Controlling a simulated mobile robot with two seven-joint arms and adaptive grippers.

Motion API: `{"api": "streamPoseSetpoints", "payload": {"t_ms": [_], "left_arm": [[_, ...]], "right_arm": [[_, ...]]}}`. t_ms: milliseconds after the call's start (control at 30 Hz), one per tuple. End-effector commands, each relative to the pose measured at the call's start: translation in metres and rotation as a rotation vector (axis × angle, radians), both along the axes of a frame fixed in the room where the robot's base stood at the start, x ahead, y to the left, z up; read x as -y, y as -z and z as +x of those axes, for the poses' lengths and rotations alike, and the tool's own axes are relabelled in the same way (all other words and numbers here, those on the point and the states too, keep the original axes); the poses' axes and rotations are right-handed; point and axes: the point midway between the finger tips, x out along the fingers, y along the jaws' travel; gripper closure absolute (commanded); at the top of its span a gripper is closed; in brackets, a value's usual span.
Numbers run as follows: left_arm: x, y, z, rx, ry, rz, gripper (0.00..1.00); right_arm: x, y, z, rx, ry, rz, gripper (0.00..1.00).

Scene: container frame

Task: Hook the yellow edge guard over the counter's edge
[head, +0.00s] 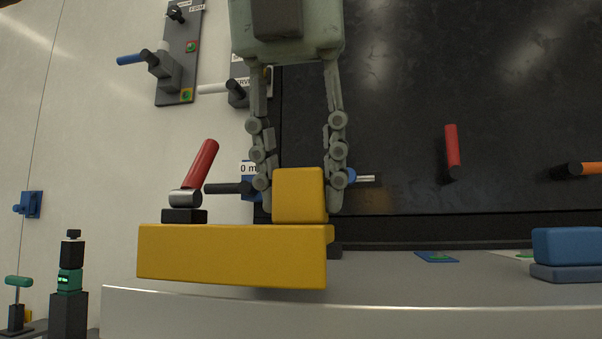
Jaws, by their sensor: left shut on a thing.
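The yellow edge guard (232,256) is a long yellow bar with a block-shaped grip (299,196) on top near its right end. My left gripper (300,205) comes down from above with its two fingers shut on this grip. The bar is at the front edge of the grey counter (420,300), near the counter's left end, and its left end is close to the counter's left corner. The bar hides part of the edge behind it. I cannot tell whether it touches the counter. My right gripper is not in view.
A red-handled lever on a black base (184,215) stands just behind the bar. A blue block (568,245) lies at the counter's right. Levers are mounted on the wall panel (180,55). A black and green post (70,280) stands left of the counter. The counter's middle front is clear.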

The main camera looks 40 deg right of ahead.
Motion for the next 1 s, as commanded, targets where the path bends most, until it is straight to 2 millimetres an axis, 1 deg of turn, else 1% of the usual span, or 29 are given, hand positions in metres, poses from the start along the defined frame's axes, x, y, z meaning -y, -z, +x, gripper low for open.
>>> {"api": "streamPoseSetpoints", "payload": {"t_ms": [267,1000], "left_arm": [[0.000,0.002,0.000,0.001,0.000,-0.002,1.00],[0.000,0.017,0.000,0.000,-0.001,-0.001,1.00]], "right_arm": [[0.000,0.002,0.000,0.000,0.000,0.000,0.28],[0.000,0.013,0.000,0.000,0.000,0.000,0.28]]}}
